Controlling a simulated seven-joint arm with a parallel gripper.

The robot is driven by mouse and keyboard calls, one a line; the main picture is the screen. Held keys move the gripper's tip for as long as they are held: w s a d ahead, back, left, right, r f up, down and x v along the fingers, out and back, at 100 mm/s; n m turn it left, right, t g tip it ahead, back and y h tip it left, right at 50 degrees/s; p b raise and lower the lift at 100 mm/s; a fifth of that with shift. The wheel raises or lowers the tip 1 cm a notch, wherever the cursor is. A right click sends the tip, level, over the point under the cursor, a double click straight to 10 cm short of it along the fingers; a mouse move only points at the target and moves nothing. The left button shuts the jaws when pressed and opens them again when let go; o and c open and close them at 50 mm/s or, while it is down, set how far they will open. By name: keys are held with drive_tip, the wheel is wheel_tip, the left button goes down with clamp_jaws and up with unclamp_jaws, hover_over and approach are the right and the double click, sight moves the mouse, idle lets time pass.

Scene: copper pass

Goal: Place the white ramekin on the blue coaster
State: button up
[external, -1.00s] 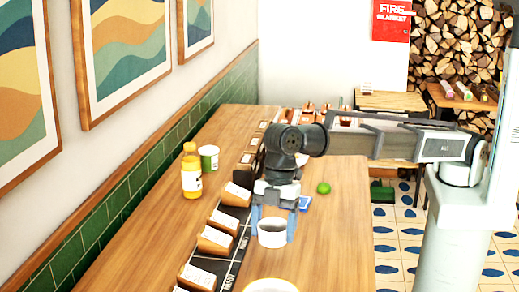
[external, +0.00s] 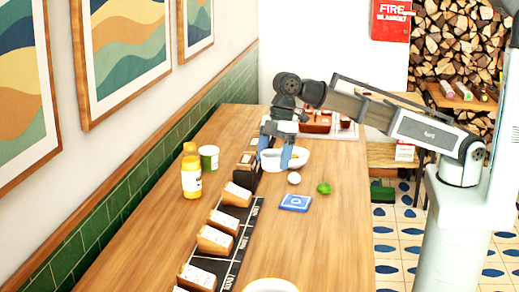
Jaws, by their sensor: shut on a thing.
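The blue coaster (external: 295,202) lies flat on the wooden table, with a pale mark on its top and nothing on it. My gripper (external: 275,160) is behind it and a little to its left in the picture, pointing down. Its blue fingers are shut on the white ramekin (external: 272,161). The ramekin blends with a larger white dish (external: 302,158) just to its right, so its outline and its height above the table are hard to tell.
A white egg-like ball (external: 294,178) and a green lime (external: 324,188) lie near the coaster. Labelled wooden holders (external: 215,241) line the left. Yellow bottles (external: 191,178) and a green-white cup (external: 209,158) stand behind them. The table's right front is clear.

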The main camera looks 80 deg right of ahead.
drive_tip(key=m, duration=0.2)
hover_over(293, 202)
wheel_tip(293, 202, down, 2)
drive_tip(key=shift+m+h, duration=0.3)
drive_tip(key=shift+m, duration=0.1)
drive_tip(key=shift+s+d+f, duration=0.1)
drive_tip(key=shift+s+f, duration=0.05)
drive_tip(key=shift+f, duration=1.55)
drive_tip(key=shift+s+d+f, duration=0.1)
drive_tip(key=shift+d+f, duration=0.05)
drive_tip(key=shift+f, duration=1.5)
drive_tip(key=shift+s+d+f, duration=0.1)
drive_tip(key=shift+s+f, duration=0.05)
drive_tip(key=shift+f, duration=1.55)
drive_tip(key=shift+f, duration=0.1)
drive_tip(key=o, duration=1)
drive_tip(key=v, duration=1.2)
drive_tip(key=shift+s, duration=0.2)
